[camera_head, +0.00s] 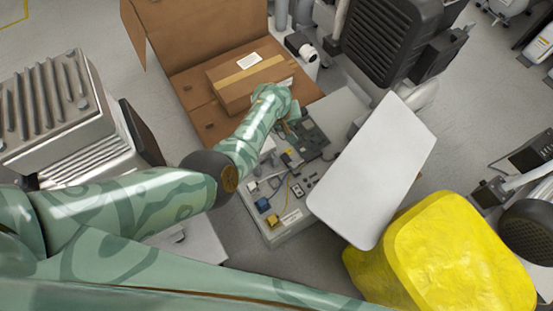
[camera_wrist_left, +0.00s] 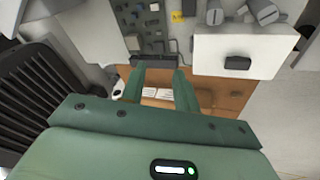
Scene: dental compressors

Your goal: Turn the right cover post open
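An open control box (camera_head: 296,214) with circuit boards and wiring stands in the middle of the head view. A plain white panel (camera_head: 375,170), which looks like its cover, is tilted beside it on the right. I cannot pick out a separate cover post. My left arm reaches in from the left, and its gripper (camera_head: 287,120) is at the box's far edge, with fingertips mostly hidden. In the left wrist view my left gripper (camera_wrist_left: 157,84) has its two green fingers apart. A dark bar (camera_wrist_left: 153,60) lies at their tips; contact is unclear. My right gripper is not in view.
An open cardboard box (camera_head: 195,82) with a smaller carton (camera_head: 246,78) stands behind the gripper. A dark ribbed motor housing (camera_head: 385,40) is at back right. A yellow wrapped object (camera_head: 450,255) sits at lower right. A ribbed metal unit (camera_head: 50,110) stands left.

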